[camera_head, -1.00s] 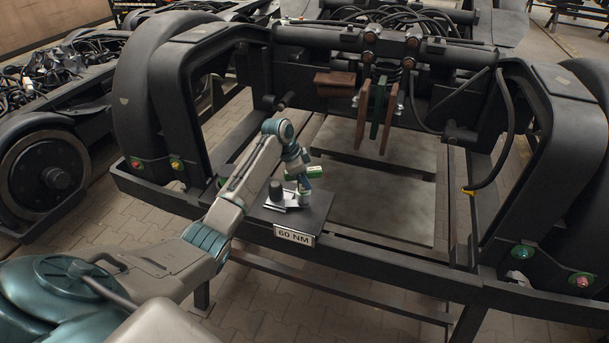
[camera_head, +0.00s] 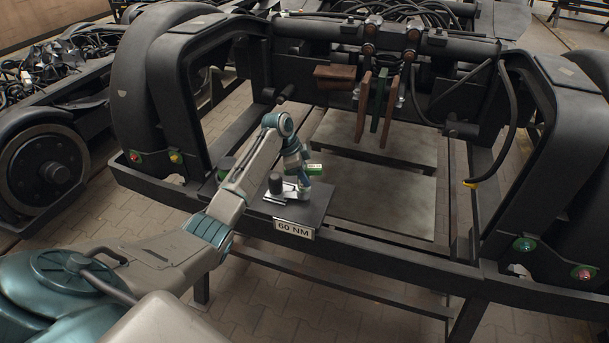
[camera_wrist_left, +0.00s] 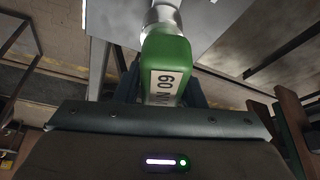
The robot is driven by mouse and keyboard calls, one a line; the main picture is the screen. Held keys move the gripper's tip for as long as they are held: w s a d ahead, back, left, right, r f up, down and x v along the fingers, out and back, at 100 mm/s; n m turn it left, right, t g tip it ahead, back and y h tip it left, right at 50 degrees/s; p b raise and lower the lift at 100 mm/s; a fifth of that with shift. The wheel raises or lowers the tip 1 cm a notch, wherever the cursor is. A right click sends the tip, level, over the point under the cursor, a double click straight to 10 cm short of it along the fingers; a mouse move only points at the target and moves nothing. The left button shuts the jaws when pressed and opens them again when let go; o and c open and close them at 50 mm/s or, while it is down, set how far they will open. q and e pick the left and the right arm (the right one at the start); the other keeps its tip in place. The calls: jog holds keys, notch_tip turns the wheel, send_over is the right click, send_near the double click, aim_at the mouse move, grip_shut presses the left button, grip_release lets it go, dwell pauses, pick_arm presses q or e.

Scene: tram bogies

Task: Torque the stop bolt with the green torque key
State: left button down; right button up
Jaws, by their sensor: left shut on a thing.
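The green torque key (camera_wrist_left: 168,60) fills the upper middle of the left wrist view. My left gripper (camera_head: 303,188) is shut on the key, low over a small dark shelf (camera_head: 312,216) with a "60 NM" sign. A dark round knob on a silver block (camera_head: 276,184) stands on the shelf just left of the gripper. I cannot tell which part is the stop bolt. My right gripper is not in view.
The dark bogie frame (camera_head: 390,240) surrounds the shelf. Brown pads (camera_head: 363,108) hang at the back centre. Coloured bolt heads, including a red one (camera_head: 135,156) and a teal one (camera_head: 524,244), sit on the frame sides. A black hose (camera_head: 513,150) hangs at right.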

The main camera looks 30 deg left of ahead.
pick_arm(q)
jog(key=shift+m+g+b, duration=0.4)
jog(key=shift+m, duration=0.6)
jog(key=shift+m+g+b, duration=0.4)
jog(key=shift+m+b, duration=0.1)
jog(key=shift+m, duration=0.5)
jog(key=shift+s+r+h, duration=0.1)
jog(key=shift+h, duration=0.2)
jog(key=shift+m+b, duration=0.4)
jog(key=shift+m, duration=0.2)
jog(key=shift+m+g, duration=0.4)
